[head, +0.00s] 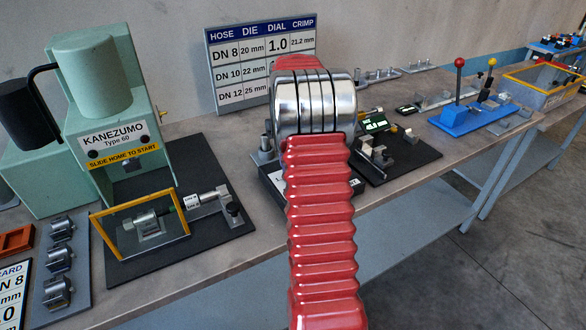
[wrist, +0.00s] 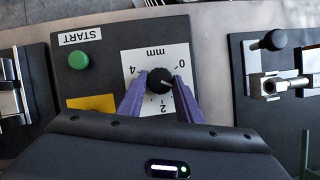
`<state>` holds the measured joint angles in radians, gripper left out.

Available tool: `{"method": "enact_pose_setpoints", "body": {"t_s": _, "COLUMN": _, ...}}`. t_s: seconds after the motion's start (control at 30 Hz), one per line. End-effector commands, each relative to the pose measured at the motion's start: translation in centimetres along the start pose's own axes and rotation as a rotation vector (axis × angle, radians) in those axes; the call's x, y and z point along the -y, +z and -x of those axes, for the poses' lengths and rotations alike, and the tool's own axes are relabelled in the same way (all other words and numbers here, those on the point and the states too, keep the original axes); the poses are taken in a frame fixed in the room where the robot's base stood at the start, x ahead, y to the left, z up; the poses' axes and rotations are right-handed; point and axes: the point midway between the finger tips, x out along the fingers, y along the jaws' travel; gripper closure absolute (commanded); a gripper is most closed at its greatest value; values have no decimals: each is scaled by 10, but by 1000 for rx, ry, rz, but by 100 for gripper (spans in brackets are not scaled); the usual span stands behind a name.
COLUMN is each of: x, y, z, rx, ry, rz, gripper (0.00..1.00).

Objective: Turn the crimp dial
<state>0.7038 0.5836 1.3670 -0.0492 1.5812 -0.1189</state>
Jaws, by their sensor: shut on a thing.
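The crimp dial (wrist: 160,80) is a round black knob on a white scale plate (wrist: 140,57), which appears upside down in the wrist view. The plate reads "mm" with 0, 2 and 4. A small pale mark on the knob points to the right, roughly between 0 and 2; the exact reading is too small to tell. My gripper (wrist: 159,90) has its two purple fingers on either side of the knob, shut on it. In the head view my red-sleeved arm hides the dial and the gripper.
A green START button (wrist: 79,61) and a yellow label (wrist: 92,102) share the dark panel. A wall chart (head: 262,62) lists DN 8 with dial 1.0. The green Kanezumo machine (head: 108,115) stands left. Black boards with fixtures (head: 425,152) lie right of my arm.

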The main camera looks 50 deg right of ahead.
Motion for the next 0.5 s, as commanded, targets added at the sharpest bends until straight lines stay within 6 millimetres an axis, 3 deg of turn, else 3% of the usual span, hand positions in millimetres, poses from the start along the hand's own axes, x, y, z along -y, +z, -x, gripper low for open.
{"method": "enact_pose_setpoints", "body": {"t_s": 0.37, "x": 2, "y": -2, "z": 3, "rx": -11, "ry": 1, "rz": 8, "gripper": 91}}
{"method": "enact_pose_setpoints", "body": {"t_s": 0.4, "x": 2, "y": -2, "z": 3, "rx": -11, "ry": 1, "rz": 8, "gripper": 67}}
{"method": "enact_pose_setpoints", "body": {"t_s": 0.5, "x": 2, "y": -2, "z": 2, "rx": -9, "ry": 1, "rz": 7, "gripper": 60}}
